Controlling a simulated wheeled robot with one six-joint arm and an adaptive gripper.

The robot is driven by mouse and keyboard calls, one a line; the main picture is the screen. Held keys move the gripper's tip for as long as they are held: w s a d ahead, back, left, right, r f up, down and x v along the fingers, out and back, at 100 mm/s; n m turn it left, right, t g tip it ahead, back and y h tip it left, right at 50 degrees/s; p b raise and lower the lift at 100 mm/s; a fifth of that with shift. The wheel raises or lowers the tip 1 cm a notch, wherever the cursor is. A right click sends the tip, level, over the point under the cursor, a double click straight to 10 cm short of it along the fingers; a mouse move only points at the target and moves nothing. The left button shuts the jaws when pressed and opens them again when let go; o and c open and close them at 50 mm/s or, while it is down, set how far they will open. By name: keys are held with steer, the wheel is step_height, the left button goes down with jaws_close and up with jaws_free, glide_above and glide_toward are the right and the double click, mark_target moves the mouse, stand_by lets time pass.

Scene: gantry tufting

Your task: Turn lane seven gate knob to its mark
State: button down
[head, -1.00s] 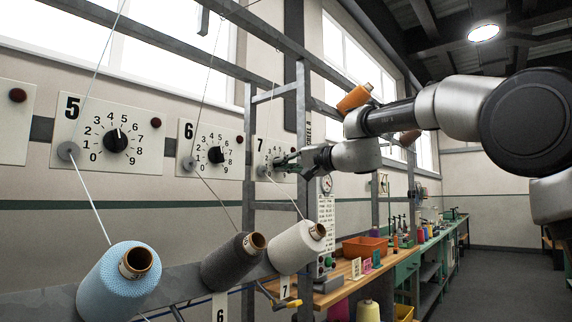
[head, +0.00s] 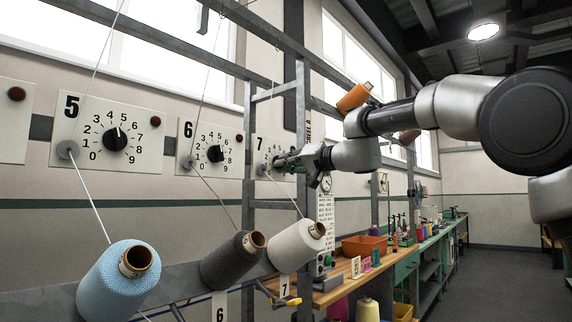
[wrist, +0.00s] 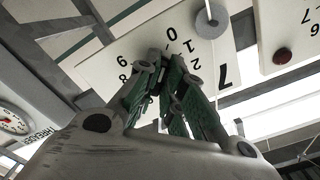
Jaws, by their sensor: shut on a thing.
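The lane seven panel (head: 262,146) is a white plate marked 7 with a numbered dial, on the wall left of my gripper. It also shows in the wrist view (wrist: 105,62), turned over, with 0, 1, 8 and 9 readable. My gripper (head: 279,162) is at the dial's middle and covers the knob in the head view. In the wrist view the green fingers (wrist: 158,75) close on the dark knob (wrist: 154,55), which is mostly hidden. I cannot read the knob's pointer or tell which number is its mark.
The lane five (head: 115,140) and lane six (head: 215,154) knobs are to the left. A grey post (head: 303,130) stands close to my gripper. Threads run down to blue (head: 112,283), dark grey (head: 228,260) and white (head: 293,247) cones below. A workbench (head: 345,287) extends right.

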steer(key=shift+f, duration=0.2)
steer(key=c, duration=1.5)
jaws_free()
steer(key=shift+r, duration=0.1)
steer(key=shift+c, duration=0.2)
steer(key=v, duration=1.2)
